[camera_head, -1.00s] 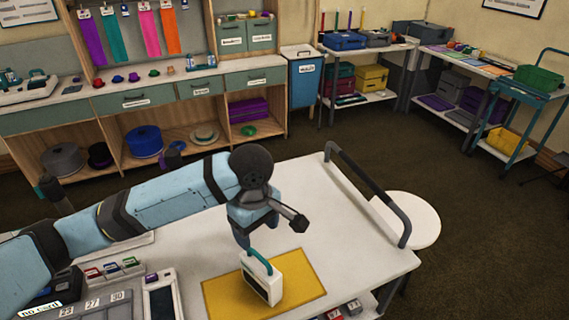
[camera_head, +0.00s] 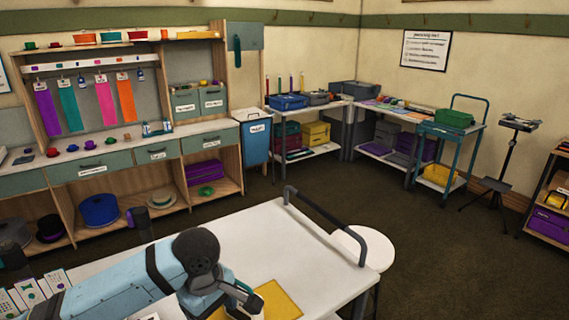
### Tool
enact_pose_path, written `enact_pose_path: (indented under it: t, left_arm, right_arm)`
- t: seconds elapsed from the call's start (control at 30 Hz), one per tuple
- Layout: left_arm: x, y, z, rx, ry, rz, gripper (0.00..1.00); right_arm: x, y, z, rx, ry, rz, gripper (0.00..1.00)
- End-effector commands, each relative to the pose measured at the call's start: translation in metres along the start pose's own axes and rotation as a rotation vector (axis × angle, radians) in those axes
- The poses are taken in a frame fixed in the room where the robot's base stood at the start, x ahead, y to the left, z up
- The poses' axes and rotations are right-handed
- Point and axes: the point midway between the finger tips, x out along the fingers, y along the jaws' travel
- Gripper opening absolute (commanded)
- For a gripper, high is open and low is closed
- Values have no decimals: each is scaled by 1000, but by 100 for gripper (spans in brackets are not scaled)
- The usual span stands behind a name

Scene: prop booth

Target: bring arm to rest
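My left arm comes in from the left, low over the white table (camera_head: 300,235). Its hand and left gripper (camera_head: 236,300) are at the bottom edge, beside the yellow mat (camera_head: 280,302) on that table. The white block-like item with a teal handle is not clearly visible now. My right gripper is not in view.
A dark rail (camera_head: 330,215) runs along the table's far right edge, with a round white stool (camera_head: 372,248) beyond it. A shelf unit (camera_head: 150,185) and a blue bin (camera_head: 256,138) stand behind. Open floor lies to the right.

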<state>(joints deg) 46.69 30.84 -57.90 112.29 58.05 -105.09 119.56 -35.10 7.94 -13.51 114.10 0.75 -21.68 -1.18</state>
Motion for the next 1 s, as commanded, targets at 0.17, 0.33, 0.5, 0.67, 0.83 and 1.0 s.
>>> enact_pose_path:
  t: [0.17, 0.33, 0.5, 0.67, 0.83, 1.0]
  left_arm:
    - [28, 9, 26, 139, -94, 130, 68]
    - [55, 17, 49, 284, -150, 304, 68]
    - [86, 18, 67, 440, -131, 535, 68]
    - [115, 4, 70, 569, 3, 718, 68]
    - [147, -32, 63, 700, 241, 812, 68]
    - [177, -91, 53, 856, 523, 772, 68]
  right_arm:
    - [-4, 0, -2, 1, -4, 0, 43]
    - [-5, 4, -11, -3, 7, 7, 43]
    - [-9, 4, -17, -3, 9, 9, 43]
    - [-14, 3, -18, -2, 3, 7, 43]
    - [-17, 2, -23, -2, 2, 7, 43]
    - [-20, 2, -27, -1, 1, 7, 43]
